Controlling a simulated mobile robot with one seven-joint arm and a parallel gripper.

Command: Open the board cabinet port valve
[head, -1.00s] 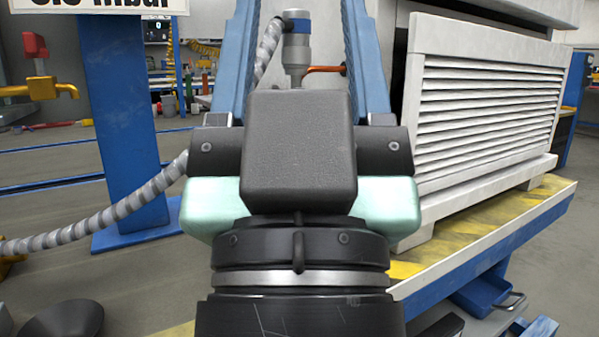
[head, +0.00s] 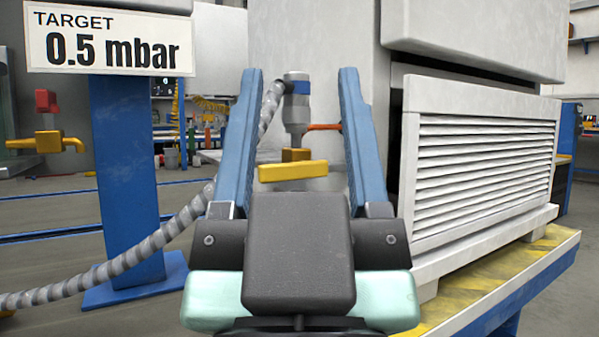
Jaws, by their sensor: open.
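The board cabinet (head: 312,40) is the large grey-white housing at the back. Its port valve (head: 293,169) has a yellow bar handle lying crosswise below a grey and blue fitting (head: 296,102). A grey ribbed hose (head: 150,245) runs from this fitting down to the left. My gripper (head: 302,90) is open, with its two blue fingers pointing at the cabinet. In the picture the valve handle lies between the fingers, with gaps on both sides. I cannot tell how far ahead of the fingertips it is. The black gripper body hides what is below the handle.
A blue post (head: 127,170) with a "TARGET 0.5 mbar" sign (head: 109,40) stands at left. Another yellow valve with a red knob (head: 47,125) is at far left. A white louvred panel (head: 480,170) stands at right on a blue-edged platform (head: 500,275). An orange-red pipe (head: 324,127) shows beside the fitting.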

